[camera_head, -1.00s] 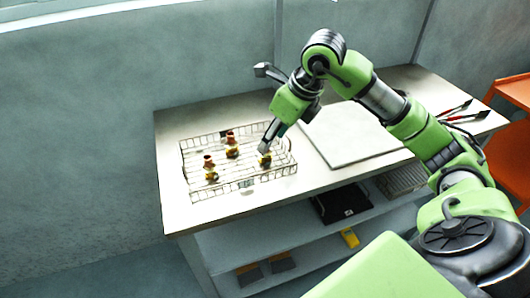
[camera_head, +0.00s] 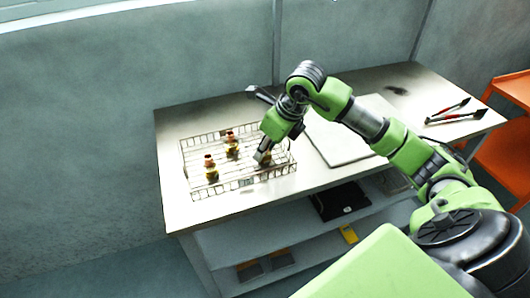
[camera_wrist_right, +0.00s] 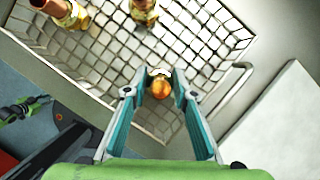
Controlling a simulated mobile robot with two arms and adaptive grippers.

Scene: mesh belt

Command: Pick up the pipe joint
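Brass-and-copper pipe joints stand in a wire mesh basket (camera_head: 250,183) on the table. One pipe joint (camera_head: 232,151) is at the basket's back and another (camera_head: 211,174) at its front left. A third pipe joint (camera_wrist_right: 161,88) shows in the right wrist view between the fingertips of my right gripper (camera_wrist_right: 160,78). The fingers look apart, with a small gap beside the joint; contact is not clear. In the head view my right gripper (camera_head: 262,158) points down into the basket's right side and mostly hides this joint. My left gripper is not in view.
A flat white board (camera_head: 345,152) lies right of the basket. Red-handled tools (camera_head: 452,114) lie at the table's right end. An orange cart (camera_head: 508,160) stands beyond it. The lower shelf holds a black tray (camera_head: 341,201) and a yellow item (camera_head: 349,234).

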